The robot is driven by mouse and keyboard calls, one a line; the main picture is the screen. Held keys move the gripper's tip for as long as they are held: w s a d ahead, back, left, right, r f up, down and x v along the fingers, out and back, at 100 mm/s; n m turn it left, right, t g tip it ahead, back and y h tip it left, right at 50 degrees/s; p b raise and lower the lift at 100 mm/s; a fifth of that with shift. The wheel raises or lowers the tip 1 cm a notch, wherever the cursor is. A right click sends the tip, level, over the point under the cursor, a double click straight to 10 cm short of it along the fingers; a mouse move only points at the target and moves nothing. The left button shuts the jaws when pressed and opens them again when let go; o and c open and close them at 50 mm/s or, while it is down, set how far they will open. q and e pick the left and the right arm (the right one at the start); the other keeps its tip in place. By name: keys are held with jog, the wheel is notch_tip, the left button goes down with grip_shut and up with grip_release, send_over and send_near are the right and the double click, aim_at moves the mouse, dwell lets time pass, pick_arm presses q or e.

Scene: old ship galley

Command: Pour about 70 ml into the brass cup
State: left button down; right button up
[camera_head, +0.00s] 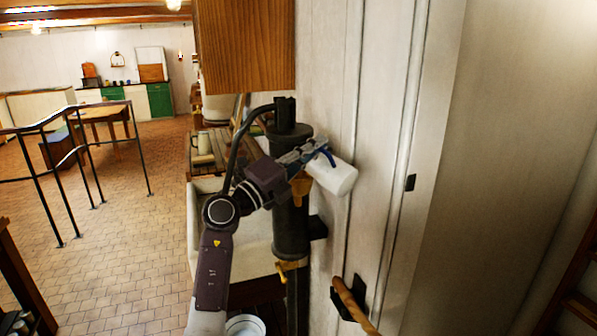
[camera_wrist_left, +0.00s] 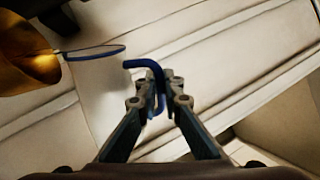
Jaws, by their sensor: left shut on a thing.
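My left gripper (camera_head: 318,150) is shut on the blue handle of a white mug (camera_head: 336,178). The mug is tipped on its side beside a tall black cylinder. In the left wrist view the gripper (camera_wrist_left: 160,82) pinches the blue handle (camera_wrist_left: 150,66), and the mug's blue rim (camera_wrist_left: 95,53) faces left. A brass piece (camera_head: 301,188), cup-like, is at the cylinder beside the mug's mouth. It also shows in the left wrist view (camera_wrist_left: 22,62), close to the rim. I cannot tell if liquid is flowing. My right gripper is out of view.
The black cylinder (camera_head: 290,228) stands against the white panelled wall (camera_head: 345,110), with a brass tap (camera_head: 289,266) low on it. A wooden handle (camera_head: 348,297) juts out at lower right. A wooden cupboard (camera_head: 245,45) hangs above.

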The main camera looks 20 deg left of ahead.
aim_at(327, 156)
pick_arm(q)
jog(key=shift+a+r+n+p, duration=0.25)
jog(key=shift+a+n+p, duration=0.05)
jog(key=shift+p, duration=0.15)
dwell(0.6)
jog(key=shift+w+a+r+n+t, duration=0.2)
jog(key=shift+a+n+t, duration=0.1)
jog(key=shift+a+n, duration=0.2)
dwell(0.9)
jog(key=d+f+m+b, duration=0.1)
jog(key=s+d+m+g+b, duration=0.1)
jog(key=m, duration=0.1)
jog(key=d+f+m+h+b, duration=0.1)
jog(key=b, duration=0.1)
jog(key=shift+s+d+f+m+g, duration=0.15)
jog(key=shift+s+f+m+g, duration=0.15)
jog(key=shift+m, duration=0.1)
jog(key=shift+s+d+m+g+h, duration=0.15)
jog(key=shift+d+m+g+h, duration=0.2)
jog(key=shift+m, duration=0.65)
jog(key=shift+d, duration=0.1)
dwell(0.5)
